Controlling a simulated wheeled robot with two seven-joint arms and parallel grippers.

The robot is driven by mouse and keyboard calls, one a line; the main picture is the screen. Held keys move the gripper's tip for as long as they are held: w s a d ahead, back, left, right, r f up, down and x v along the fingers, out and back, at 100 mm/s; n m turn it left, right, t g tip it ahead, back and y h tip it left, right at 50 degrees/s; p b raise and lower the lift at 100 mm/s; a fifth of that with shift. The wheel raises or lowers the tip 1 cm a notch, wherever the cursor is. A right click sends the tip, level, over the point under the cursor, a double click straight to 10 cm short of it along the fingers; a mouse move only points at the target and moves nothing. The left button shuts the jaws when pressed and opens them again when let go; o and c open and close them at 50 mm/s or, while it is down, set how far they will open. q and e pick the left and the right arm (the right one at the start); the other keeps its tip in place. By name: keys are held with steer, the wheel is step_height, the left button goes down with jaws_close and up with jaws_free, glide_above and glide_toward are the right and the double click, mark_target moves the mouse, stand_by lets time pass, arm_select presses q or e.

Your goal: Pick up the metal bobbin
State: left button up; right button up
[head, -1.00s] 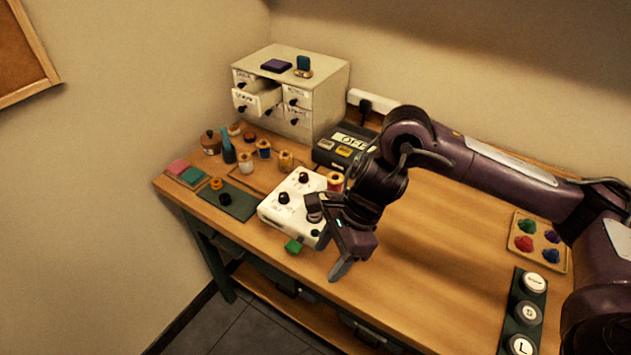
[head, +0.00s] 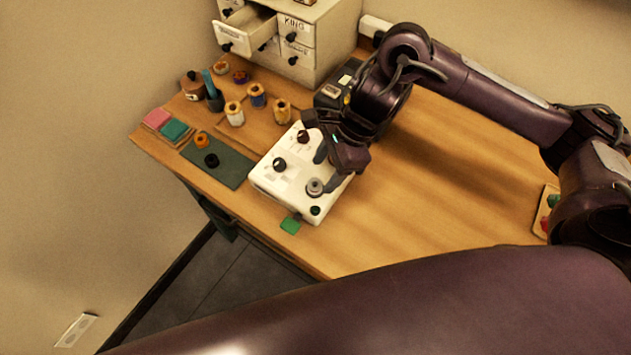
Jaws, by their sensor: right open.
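A small grey round piece that looks like the metal bobbin (head: 315,187) sits on the front right part of the white box (head: 262,178), close to a dark green button (head: 315,210). My right gripper (head: 325,172) is open over the right side of this box, with its fingers pointing left and down. One finger is close beside the bobbin; I cannot tell whether they touch. The gripper and wrist hide the box's right side. My left gripper is not in view.
Black knobs (head: 280,164) rise from the box. A green mat (head: 222,163) with an orange and a black piece lies left of it. Several thread spools (head: 235,114) stand behind. A drawer cabinet (head: 335,40) has one drawer open. The table's right middle (head: 440,190) is clear.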

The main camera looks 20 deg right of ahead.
mark_target(315, 186)
steer(key=p+x, duration=0.1)
steer(key=x, duration=0.2)
steer(key=shift+a+f, duration=0.1)
steer(key=shift+f, duration=0.05)
steer(key=shift+a+f, duration=0.1)
steer(key=shift+f, duration=0.1)
steer(key=shift+c, duration=1.5)
steer(key=c, duration=0.7)
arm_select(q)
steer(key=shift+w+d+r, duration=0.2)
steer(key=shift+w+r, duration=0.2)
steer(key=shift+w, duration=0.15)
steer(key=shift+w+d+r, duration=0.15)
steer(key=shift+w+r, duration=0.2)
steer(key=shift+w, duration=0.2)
arm_select(e)
steer(key=shift+c, duration=0.6)
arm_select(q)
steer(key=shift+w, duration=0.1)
arm_select(e)
steer(key=shift+w, duration=0.1)
